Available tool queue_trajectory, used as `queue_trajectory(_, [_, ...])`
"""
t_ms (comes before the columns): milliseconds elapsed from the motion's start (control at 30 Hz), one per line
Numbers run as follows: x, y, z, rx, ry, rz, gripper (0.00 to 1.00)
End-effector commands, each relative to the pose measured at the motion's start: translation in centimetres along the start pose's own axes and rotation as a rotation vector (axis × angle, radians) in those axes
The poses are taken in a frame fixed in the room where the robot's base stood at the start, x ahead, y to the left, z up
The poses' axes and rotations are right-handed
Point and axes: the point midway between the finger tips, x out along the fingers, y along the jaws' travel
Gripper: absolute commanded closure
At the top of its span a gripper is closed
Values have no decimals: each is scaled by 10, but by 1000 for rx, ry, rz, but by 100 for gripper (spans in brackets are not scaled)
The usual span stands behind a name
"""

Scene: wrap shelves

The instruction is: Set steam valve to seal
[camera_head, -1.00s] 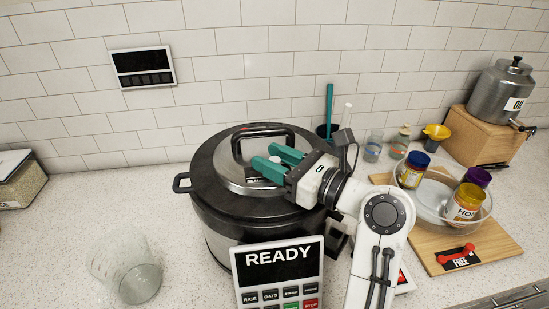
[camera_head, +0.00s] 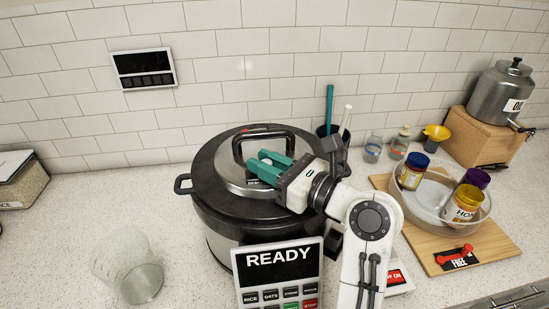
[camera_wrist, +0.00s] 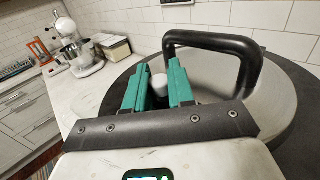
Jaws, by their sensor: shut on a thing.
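The cooker (camera_head: 215,190) is a large round pot with a black rim and a metal lid bearing a black arched handle (camera_head: 236,147). My gripper (camera_head: 257,161), with teal fingers, reaches over the lid from the right, in front of the handle. In the wrist view a small pale round knob, the steam valve (camera_wrist: 158,82), sits between the two fingers, with the handle to its right. My gripper is shut on the valve. The label beside the valve is mostly hidden by the fingers. The cooker's panel (camera_head: 280,259) reads READY.
A glass jar (camera_head: 135,278) stands left of the cooker. On the right, a glass bowl (camera_head: 434,212) holding several jars stands on a wooden board (camera_head: 495,246). A dark cup with a teal-handled utensil (camera_head: 329,102) is behind my arm.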

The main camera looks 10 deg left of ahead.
Motion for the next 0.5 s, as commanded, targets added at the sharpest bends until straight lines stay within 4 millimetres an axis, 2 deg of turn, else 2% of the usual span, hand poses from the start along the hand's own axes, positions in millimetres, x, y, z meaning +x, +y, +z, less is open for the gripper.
queue_trajectory(33, [6,6,10,-4,-11,2,100])
queue_trajectory(333, [10,10,9,-6,-18,1,100])
queue_trajectory(367, [10,10,9,-6,-19,2,75])
queue_trajectory(500, [10,10,9,-6,-17,2,61])
